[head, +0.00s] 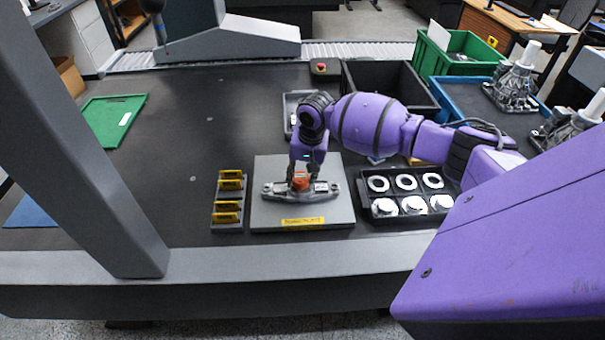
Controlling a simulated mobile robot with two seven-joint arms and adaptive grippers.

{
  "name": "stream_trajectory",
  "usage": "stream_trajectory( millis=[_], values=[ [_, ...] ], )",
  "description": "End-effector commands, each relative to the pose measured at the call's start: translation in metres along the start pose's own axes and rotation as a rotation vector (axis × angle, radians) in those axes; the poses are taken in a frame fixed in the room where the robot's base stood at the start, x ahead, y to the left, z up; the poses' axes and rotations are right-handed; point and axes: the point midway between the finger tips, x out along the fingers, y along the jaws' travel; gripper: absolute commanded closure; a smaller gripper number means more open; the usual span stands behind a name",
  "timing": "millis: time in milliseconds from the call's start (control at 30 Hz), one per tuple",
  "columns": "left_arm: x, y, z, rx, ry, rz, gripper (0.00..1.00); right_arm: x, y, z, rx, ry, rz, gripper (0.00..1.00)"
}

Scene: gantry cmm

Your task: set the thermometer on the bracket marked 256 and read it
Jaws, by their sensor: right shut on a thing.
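My right gripper (301,176) points down over the middle of a grey metal bracket (273,190). It is shut on a small orange thing, which looks like the thermometer (301,182). The thermometer is at the bracket's top; I cannot tell whether it touches or hangs just above. The bracket lies on a light grey plate (275,217) with a yellow label at its front edge. A small white tag (321,187) is on the bracket's right part, too small to read. The thermometer's display cannot be made out. My left gripper is not in view.
A rack with several yellow pieces (228,206) stands left of the plate. A black tray (380,219) of white rings and discs is to the right. Black, green and blue bins stand behind. A grey gantry column (95,150) rises at left; the dark table between is clear.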

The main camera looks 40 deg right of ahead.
Motion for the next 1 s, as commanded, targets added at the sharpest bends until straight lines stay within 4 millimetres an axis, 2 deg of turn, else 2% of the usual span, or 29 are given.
stream_trajectory(
  millis=[133,167,300,667,767,1000],
  values=[
    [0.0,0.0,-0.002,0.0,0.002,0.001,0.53,0.004,0.0,0.001,0.001,-0.001,-0.001,0.9],
    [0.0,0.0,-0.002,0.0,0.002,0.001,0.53,0.003,0.0,0.001,0.001,-0.001,-0.001,0.59],
    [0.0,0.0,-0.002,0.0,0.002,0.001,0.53,0.003,0.001,0.001,0.001,-0.001,0.0,0.43],
    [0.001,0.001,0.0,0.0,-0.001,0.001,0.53,-0.001,0.0,0.0,-0.001,0.001,0.0,0.43],
    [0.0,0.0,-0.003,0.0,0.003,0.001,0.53,-0.014,0.0,-0.001,0.0,0.001,-0.001,0.43],
    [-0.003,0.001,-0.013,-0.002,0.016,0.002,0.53,-0.067,-0.001,-0.001,-0.001,0.004,-0.003,0.43]
  ],
)
